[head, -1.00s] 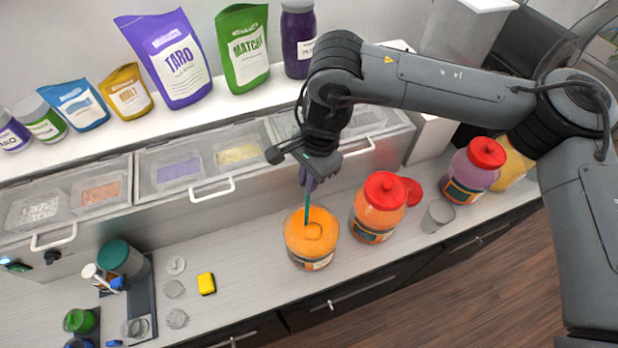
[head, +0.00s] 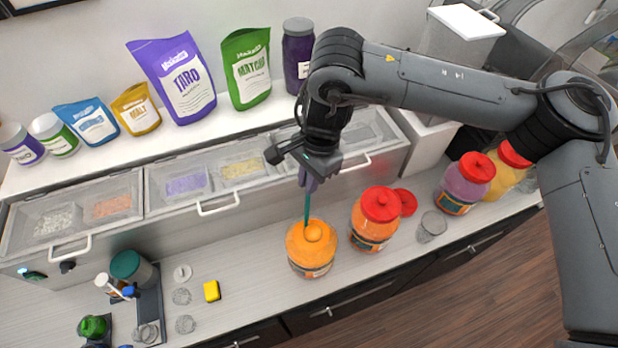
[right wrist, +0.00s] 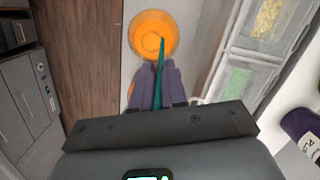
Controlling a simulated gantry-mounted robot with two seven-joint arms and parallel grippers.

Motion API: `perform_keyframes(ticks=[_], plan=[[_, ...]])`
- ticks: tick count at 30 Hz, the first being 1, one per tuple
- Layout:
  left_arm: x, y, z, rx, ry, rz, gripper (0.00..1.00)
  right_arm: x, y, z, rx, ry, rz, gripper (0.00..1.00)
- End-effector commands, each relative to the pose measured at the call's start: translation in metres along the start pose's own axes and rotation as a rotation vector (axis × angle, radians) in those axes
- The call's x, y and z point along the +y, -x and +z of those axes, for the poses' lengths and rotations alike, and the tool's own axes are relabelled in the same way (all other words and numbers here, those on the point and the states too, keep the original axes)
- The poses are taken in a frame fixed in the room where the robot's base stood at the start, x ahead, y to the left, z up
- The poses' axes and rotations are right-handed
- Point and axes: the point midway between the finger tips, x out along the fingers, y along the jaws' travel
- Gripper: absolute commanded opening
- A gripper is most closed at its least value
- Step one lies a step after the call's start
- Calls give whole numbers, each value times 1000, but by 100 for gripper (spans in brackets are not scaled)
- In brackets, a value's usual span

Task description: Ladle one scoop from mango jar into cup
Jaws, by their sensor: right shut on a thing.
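My right gripper (head: 309,183) is shut on the teal handle of a ladle (head: 307,208) above an open jar of orange contents (head: 311,266). In the right wrist view the fingers (right wrist: 158,88) clasp the handle (right wrist: 160,70), which reaches over the jar (right wrist: 136,22). The ladle's end shows as a rounded orange mound at the jar's mouth; I cannot tell whether it is clear of the rim. A clear cup (head: 432,226) stands on the counter to the right, beyond a red-lidded orange jar (head: 372,237). My left gripper is not in view.
A loose red lid (head: 406,202) lies behind the lidded orange jar. Purple (head: 457,197) and yellow (head: 507,181) jars stand farther right. Topping bins (head: 184,186) line the back. A yellow block (head: 212,291) lies left, with free counter between it and the open jar.

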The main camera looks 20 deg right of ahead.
Motion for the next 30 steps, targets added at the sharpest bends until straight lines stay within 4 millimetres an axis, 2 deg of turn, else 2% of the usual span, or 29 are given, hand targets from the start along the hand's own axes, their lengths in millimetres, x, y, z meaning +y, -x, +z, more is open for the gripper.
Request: perform_keyframes(ticks=[1,8,18,30], plan=[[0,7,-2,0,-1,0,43,-1,8,1,0,0,-1,0],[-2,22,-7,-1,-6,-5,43,-1,23,4,0,0,0,0],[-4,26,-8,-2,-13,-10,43,-3,43,6,0,1,-1,0],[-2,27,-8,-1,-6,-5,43,-3,46,7,0,0,0,0]])
